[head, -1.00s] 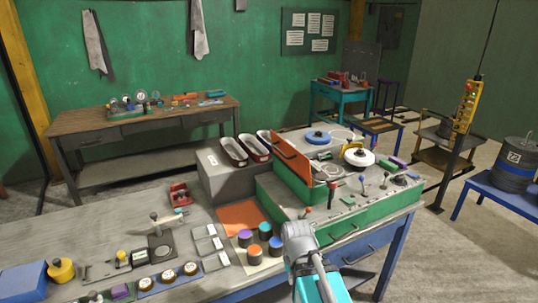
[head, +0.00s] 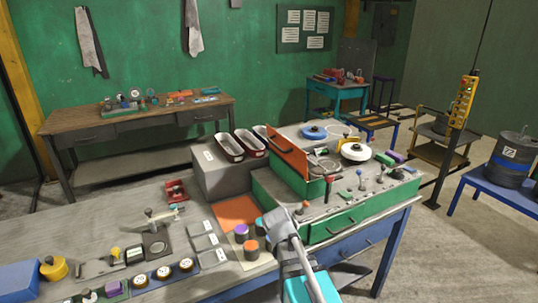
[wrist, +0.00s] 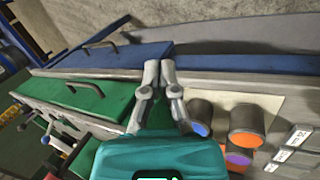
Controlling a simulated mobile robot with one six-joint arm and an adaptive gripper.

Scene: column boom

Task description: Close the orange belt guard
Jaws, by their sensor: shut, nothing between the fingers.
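The orange belt guard (head: 291,151) is a flat panel with a dark handle on the green machine housing (head: 335,217). It stands raised and tilted at the housing's left part, with white round parts open to view to its right. My grey and teal arm reaches up from the bottom of the head view, in front of the housing and well below the guard. In the wrist view my gripper (wrist: 160,64) is shut and empty, its fingertips together near the blue drawer front (wrist: 110,56). The guard cannot be made out in the wrist view.
Cups with coloured tops (head: 251,250) stand left of my arm, and also show in the wrist view (wrist: 246,125). Levers with coloured knobs (head: 360,176) rise from the housing's top.

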